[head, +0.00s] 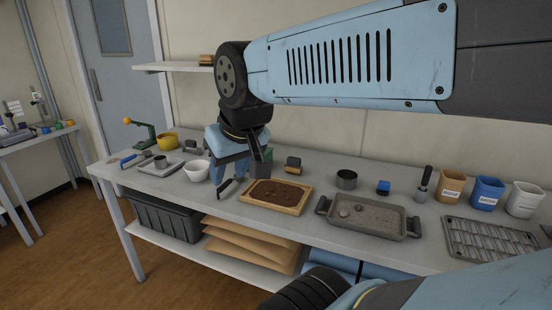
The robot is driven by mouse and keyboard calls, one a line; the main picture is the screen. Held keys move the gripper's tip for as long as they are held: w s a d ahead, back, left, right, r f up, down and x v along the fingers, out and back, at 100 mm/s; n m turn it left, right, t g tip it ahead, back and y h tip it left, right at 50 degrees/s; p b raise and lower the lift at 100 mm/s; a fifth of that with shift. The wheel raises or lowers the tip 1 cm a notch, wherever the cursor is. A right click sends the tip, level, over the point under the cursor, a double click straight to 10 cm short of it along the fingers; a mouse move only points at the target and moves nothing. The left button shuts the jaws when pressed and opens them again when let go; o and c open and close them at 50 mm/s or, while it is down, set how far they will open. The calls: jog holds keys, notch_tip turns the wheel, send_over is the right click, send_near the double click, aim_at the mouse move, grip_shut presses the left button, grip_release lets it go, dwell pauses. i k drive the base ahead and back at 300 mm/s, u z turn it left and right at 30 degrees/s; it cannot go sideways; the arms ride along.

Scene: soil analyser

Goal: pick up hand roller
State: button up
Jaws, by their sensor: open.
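My gripper (233,180) hangs over the worktable, its blue fingers pointing down and apart, between the white bowl and the soil tray. I see no object held between the fingers. A blue-handled tool (130,159) lies at the table's left end, well left of my gripper, and may be the hand roller. A small brown and black piece (293,164) stands behind the soil tray, right of my gripper. The view is too small to tell for certain which is the roller. A dark grey block (262,162) is partly hidden behind my gripper.
The white bowl (195,171), soil tray (303,205), grey sand tray (409,227) and metal rack (448,235) stand along the table (225,212). Several cups stand at right, including a blue cup (487,192). A yellow bowl (167,141) is at back left.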

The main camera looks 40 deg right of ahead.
aim_at(292, 166)
jog(key=z, duration=0.3)
jog(key=i, duration=0.75)
jog(key=z, duration=0.5)
jog(key=k, duration=0.8)
jog(key=z, duration=0.2)
jog(key=i, duration=0.8)
jog(key=u, duration=0.1)
